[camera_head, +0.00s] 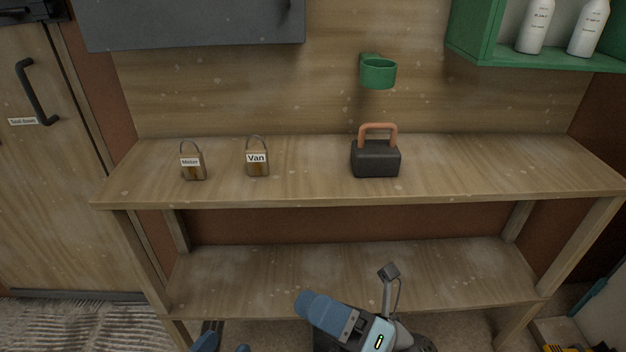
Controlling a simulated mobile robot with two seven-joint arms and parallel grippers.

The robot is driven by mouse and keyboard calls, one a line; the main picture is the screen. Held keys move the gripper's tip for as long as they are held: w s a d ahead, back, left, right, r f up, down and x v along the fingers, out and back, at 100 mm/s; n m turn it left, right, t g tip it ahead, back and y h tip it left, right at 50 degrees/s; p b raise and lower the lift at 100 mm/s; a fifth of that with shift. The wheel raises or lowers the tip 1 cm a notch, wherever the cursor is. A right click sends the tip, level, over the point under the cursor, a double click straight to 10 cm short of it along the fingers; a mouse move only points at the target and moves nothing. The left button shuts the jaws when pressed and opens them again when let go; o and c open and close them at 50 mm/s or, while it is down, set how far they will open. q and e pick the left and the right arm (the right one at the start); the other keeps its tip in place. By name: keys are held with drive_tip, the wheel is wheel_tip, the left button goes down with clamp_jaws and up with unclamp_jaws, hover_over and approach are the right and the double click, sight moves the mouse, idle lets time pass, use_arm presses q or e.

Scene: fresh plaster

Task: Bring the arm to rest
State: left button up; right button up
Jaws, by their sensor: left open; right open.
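My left gripper (224,347) barely shows at the bottom edge, left of centre, as two blue fingertips set apart. It is open with nothing seen between the tips, and the rest of it is cut off. My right gripper (310,304) is at the bottom centre, in front of the lower shelf, its blue fingers seen side-on and pointing left. It is open, and I see no object in it. Both grippers are well below the bench top and apart from the things on it.
The wooden bench (320,192) carries a padlock marked Meter (193,173), a padlock marked Van (257,169) and a black case with an orange handle (375,160). Its lower shelf (240,277) looks empty. A green ring holder (378,75) and green cabinet (465,40) with white bottles hang above.

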drive_tip(key=s+d+f+m+t+h+p, duration=0.1)
drive_tip(key=d+f+m+t+h, duration=0.45)
drive_tip(key=m, duration=1.25)
drive_tip(key=d+f+m+t+h, duration=0.3)
drive_tip(key=d+f+m+h, duration=0.6)
drive_tip(key=m, duration=0.9)
use_arm(q)
drive_tip(key=s+a+r+g+y+p, duration=0.1)
drive_tip(key=r+p, duration=0.5)
drive_tip(key=p, duration=1)
drive_tip(key=s+a+r+g+y+p, duration=0.2)
drive_tip(key=r+p, duration=0.4)
drive_tip(key=p, duration=1)
drive_tip(key=shift+s+a+g, duration=0.5)
drive_tip(key=shift+a, duration=0.7)
use_arm(e)
drive_tip(key=s+d+r+g+h, duration=0.2)
drive_tip(key=r, duration=0.5)
drive_tip(key=s+d+r+g+h, duration=0.2)
drive_tip(key=r+h, duration=0.1)
drive_tip(key=r, duration=0.4)
drive_tip(key=shift+d+r, duration=0.3)
use_arm(q)
drive_tip(key=shift+c, duration=0.2)
use_arm(e)
drive_tip(key=shift+c, duration=0.3)
